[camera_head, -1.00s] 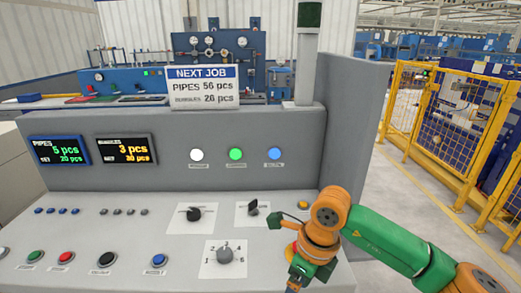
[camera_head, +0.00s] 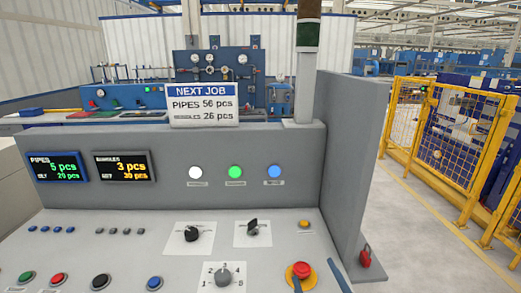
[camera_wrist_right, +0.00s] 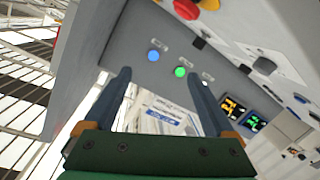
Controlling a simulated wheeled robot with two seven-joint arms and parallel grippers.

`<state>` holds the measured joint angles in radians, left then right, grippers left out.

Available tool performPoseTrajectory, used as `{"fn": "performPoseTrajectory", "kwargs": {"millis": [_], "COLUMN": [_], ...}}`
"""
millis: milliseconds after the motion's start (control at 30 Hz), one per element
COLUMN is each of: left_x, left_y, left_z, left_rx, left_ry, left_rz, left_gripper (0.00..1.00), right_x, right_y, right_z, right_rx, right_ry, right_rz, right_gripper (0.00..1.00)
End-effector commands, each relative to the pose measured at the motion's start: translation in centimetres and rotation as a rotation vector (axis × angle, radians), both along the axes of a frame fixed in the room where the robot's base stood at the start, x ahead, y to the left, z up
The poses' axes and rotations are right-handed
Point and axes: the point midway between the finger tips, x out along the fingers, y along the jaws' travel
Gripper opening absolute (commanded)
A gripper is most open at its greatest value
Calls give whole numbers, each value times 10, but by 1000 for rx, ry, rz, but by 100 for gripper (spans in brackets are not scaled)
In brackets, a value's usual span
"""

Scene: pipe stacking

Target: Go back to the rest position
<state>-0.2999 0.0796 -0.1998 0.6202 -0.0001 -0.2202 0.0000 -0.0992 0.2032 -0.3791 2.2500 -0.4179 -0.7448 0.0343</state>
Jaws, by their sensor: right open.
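My right gripper (camera_head: 314,268) shows only as two dark fingertips at the bottom edge of the head view, in front of the lower right part of the control panel. Its two fingers stand wide apart with nothing between them in the right wrist view (camera_wrist_right: 158,74). The control panel (camera_head: 120,215) is grey with buttons, knobs and two displays. A red mushroom button (camera_head: 301,270) on an orange base sits close to the fingertips in the picture. It also shows at the top of the wrist view (camera_wrist_right: 186,9), apart from the fingers. My left gripper is not in view.
The panel's grey side wall (camera_head: 350,160) stands at the right, with a small red object (camera_head: 365,257) by its foot. A yellow fence (camera_head: 435,140) is farther right. A "NEXT JOB" sign (camera_head: 203,105) stands on the panel top. The floor at right is clear.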

Motion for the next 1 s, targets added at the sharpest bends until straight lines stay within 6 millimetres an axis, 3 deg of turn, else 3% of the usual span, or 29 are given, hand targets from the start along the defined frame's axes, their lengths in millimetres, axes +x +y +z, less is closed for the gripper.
{"fn": "performPoseTrajectory", "kwargs": {"millis": [33, 100, 200, 333, 500, 767, 867, 1000], "left_x": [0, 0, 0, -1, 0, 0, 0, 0], "left_y": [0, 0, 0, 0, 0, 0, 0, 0], "left_z": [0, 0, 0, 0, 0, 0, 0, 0], "left_rx": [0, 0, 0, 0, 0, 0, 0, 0], "left_ry": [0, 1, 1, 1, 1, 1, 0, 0], "left_rz": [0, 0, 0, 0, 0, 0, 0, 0], "left_gripper": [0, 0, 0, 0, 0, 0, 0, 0], "right_x": [-16, -43, -85, -143, -219, -214, -224, -258], "right_y": [-14, -29, -42, -50, -53, -51, -51, -56], "right_z": [-33, -75, -119, -158, -185, -280, -321, -385], "right_rx": [40, 87, 134, 179, 214, 197, 189, 171], "right_ry": [147, 344, 580, 840, 1141, 1196, 1220, 1269], "right_rz": [-53, -116, -181, -237, -282, -283, -283, -284], "right_gripper": [89, 89, 89, 89, 89, 89, 89, 89]}}
